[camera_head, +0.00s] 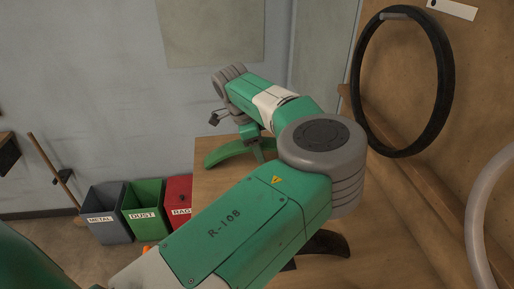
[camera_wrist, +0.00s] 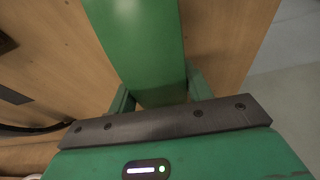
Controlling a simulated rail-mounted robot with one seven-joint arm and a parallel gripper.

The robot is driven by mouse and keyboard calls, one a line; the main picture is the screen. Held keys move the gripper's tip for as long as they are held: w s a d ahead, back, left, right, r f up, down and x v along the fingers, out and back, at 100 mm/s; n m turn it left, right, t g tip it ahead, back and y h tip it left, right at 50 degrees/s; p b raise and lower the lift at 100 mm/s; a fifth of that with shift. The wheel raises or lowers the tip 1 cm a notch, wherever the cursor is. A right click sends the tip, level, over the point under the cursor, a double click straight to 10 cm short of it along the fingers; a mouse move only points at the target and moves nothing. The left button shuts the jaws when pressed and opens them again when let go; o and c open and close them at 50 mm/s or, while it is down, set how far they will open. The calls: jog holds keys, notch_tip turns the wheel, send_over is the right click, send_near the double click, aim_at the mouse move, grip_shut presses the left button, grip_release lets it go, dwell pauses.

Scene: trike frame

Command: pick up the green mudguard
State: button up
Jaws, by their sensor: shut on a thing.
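The green mudguard (camera_head: 222,152) is a curved green strip. In the head view it shows beyond my arm, over the far left part of the wooden bench. My gripper (camera_head: 258,148) is at its middle, partly hidden by my wrist. In the wrist view the mudguard (camera_wrist: 138,42) runs up from between the two green fingers of my gripper (camera_wrist: 160,93), which are shut on it. Wood lies below it; I cannot tell how much gap there is.
The wooden bench (camera_head: 212,182) carries a dark curved piece (camera_head: 328,243) near my forearm. A black tyre (camera_head: 440,75) hangs on the wooden board at right, with a grey hoop (camera_head: 478,220) nearer. METAL (camera_head: 101,226), DUST (camera_head: 146,222) and red (camera_head: 178,190) bins stand at left.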

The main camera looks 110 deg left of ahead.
jog(key=shift+r, duration=0.65)
notch_tip(320, 180, up, 2)
jog(key=shift+r+b, duration=0.15)
jog(key=shift+b, duration=0.15)
jog(key=d, duration=0.5)
jog(key=d+r+b, duration=0.1)
jog(key=d, duration=0.4)
jog(key=d+b, duration=0.1)
jog(key=d, duration=0.5)
jog(key=shift+w+r, duration=0.2)
jog(key=shift+w, duration=0.15)
